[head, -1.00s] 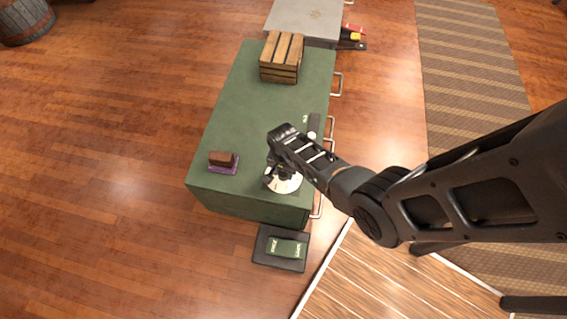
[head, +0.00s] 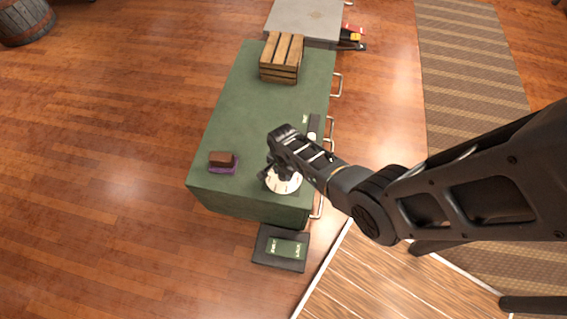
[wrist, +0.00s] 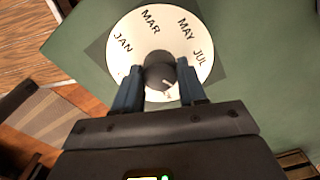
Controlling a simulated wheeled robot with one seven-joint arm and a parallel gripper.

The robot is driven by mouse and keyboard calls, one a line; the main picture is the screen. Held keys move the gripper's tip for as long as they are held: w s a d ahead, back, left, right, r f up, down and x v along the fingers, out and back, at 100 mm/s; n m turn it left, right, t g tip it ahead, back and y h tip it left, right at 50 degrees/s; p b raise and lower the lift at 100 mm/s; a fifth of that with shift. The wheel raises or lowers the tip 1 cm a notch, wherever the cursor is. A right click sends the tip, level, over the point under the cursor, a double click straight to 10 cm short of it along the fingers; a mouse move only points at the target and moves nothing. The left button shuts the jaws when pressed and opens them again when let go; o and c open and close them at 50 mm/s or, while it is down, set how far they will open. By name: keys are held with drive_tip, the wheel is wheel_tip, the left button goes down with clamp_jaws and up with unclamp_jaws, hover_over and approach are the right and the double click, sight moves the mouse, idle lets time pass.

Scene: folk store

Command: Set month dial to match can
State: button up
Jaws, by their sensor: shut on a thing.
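The month dial is a white disc (wrist: 143,30) on a dark square plate, marked JAN, MAR, MAY and JUL in the part I see. A dark round knob (wrist: 160,66) stands at its middle, with a light mark on its lower right side. My gripper (wrist: 158,80) is shut on the knob, one finger on each side. The gripper and wrist hide the lower part of the disc. In the head view the disc (head: 285,184) sits near the front edge of the green cabinet, under my gripper (head: 269,172). I cannot make out the can for certain.
The green cabinet (head: 240,115) bears a wooden crate (head: 281,72) at the back and a brown block on a purple base (head: 222,160) at the left. A dark strip with a small white round thing (head: 312,136) lies beside my arm. A black mat (head: 262,250) lies on the floor in front.

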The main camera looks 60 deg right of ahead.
drive_tip(key=o, duration=1.1)
drive_tip(key=shift+c, duration=0.2)
drive_tip(key=shift+r+p, duration=1.3)
drive_tip(key=shift+r, duration=2.6)
